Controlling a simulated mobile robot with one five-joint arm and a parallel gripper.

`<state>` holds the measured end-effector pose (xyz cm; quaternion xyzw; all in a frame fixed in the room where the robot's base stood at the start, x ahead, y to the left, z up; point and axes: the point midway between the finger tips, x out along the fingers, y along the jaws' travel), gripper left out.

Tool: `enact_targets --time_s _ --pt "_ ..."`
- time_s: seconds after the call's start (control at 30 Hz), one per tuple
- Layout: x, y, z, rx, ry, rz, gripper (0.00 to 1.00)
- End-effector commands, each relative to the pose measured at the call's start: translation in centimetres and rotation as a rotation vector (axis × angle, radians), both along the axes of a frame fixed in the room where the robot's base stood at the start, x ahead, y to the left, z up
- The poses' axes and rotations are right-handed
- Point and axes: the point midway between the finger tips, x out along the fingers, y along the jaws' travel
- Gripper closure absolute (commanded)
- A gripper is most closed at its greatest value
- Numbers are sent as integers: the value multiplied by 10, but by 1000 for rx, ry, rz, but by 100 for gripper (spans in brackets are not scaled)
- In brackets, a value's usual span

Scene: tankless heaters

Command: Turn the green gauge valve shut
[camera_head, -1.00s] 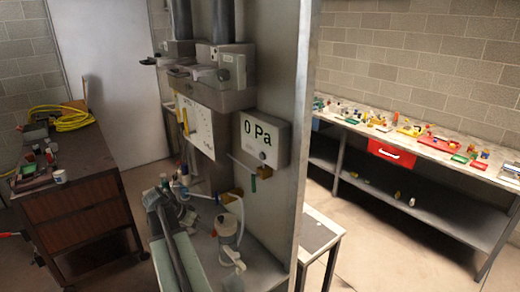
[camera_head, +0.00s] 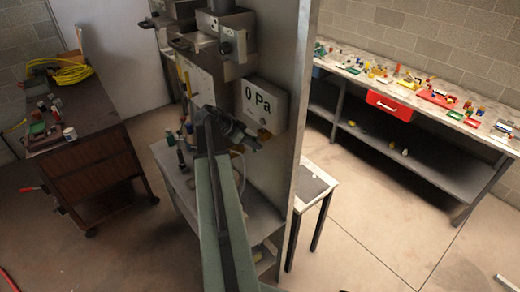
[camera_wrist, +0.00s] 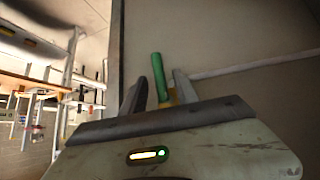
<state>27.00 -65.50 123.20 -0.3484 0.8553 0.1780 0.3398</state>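The green gauge valve's handle (camera_wrist: 158,76) stands nearly upright in the wrist view, leaning slightly left, with a yellow part at its base. Gaps show between the fingers and the handle, and the handle's top reaches above the fingertips. In the head view my gripper (camera_head: 240,136) is at the panel, just below and left of the gauge box (camera_head: 265,104) reading "0 Pa". The valve is hidden behind my arm there.
The upright panel's edge (camera_head: 300,130) stands close right of my gripper. Heater boxes (camera_head: 230,38) hang above. A lower shelf (camera_head: 255,215) is under the panel.

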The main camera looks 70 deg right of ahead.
Motion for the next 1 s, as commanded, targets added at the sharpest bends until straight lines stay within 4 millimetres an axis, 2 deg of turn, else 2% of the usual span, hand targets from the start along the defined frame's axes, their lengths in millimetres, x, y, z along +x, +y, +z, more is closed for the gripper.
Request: enact_targets --time_s 0.03,0.13,0.43,0.47,0.57,0.6,1.0 --pt "-6 -5 -16 0 0 -3 64" --pt "-15 -14 -27 0 0 0 64" --pt "-21 -18 -27 1 -1 0 64" --pt "-21 -18 -27 1 -1 0 67" --pt "-21 -18 -27 1 -1 0 94" --pt "-21 -18 -27 0 1 -1 100" --pt "-21 -18 -27 2 0 -2 100"
